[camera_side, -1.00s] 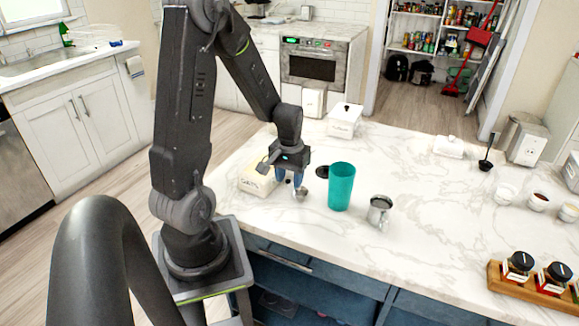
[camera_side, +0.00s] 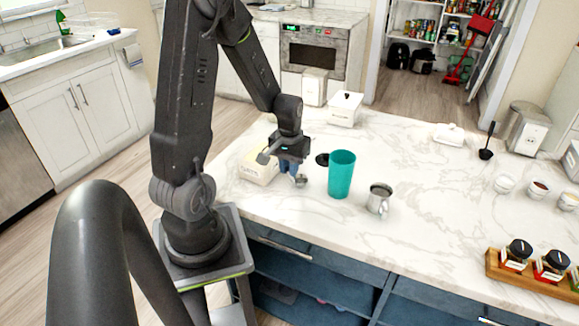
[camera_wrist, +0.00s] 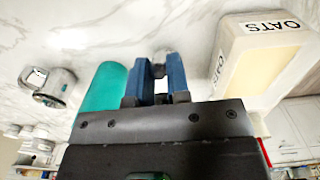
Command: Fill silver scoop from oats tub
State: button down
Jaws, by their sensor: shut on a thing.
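The oats tub (camera_side: 256,169) is a pale box labelled OATS, standing on the marble counter at the left of the arm's end. It shows at the upper right of the wrist view (camera_wrist: 232,62). The silver scoop (camera_side: 300,181) is small and low by the counter, just right of the tub. My gripper (camera_side: 289,170) has its blue fingers down and shut on the scoop, beside the tub, not over it. In the wrist view my gripper (camera_wrist: 159,72) has a small grey piece between its fingers; the scoop's bowl is not clear there.
A teal cup (camera_side: 341,174) stands close right of the scoop, with a metal mug (camera_side: 379,200) beyond it. A black disc (camera_side: 322,159) lies behind the cup. The counter's middle right is clear.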

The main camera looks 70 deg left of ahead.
jog(key=shift+r, duration=2.55)
jog(key=shift+r, duration=0.1)
notch_tip(320, 180, up, 14)
jog(key=w+d+f+m, duration=0.1)
jog(key=w+d+m, duration=0.8)
jog(key=w+d, duration=0.7)
notch_tip(320, 180, down, 11)
jog(key=s, duration=0.1)
jog(key=shift+s, duration=0.3)
jog(key=shift+d, duration=0.1)
